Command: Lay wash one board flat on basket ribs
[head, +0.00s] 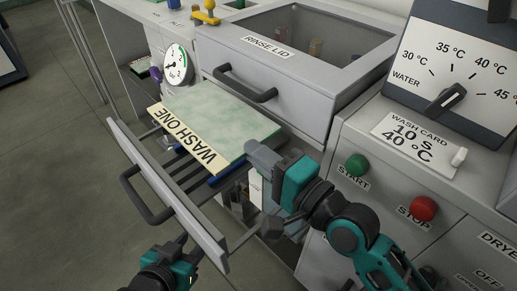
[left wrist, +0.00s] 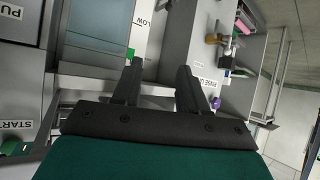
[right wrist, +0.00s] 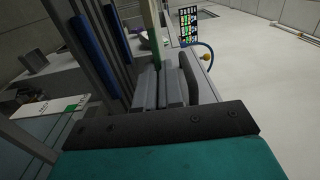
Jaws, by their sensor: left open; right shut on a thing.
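The wash one board (head: 212,118) is a pale green plate with a cream edge lettered WASH ONE. It lies roughly level over the basket ribs (head: 187,174) of the pulled-out drawer; I cannot tell whether it touches them. My right gripper (head: 258,160) is shut on the board's near right corner. In the right wrist view the board (right wrist: 151,30) shows edge-on, running up from the jaws (right wrist: 158,85). My left gripper (head: 178,245) is open and empty, low in front of the drawer front (head: 190,215). Its spread fingers show in the left wrist view (left wrist: 160,80).
The drawer handle (head: 143,196) juts out at the front. Blue strips (head: 228,173) line the basket. The rinse lid (head: 268,52) with its handle (head: 243,86) stands behind the board. START (head: 357,164) and STOP (head: 424,208) buttons are near my right arm. The floor at left is clear.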

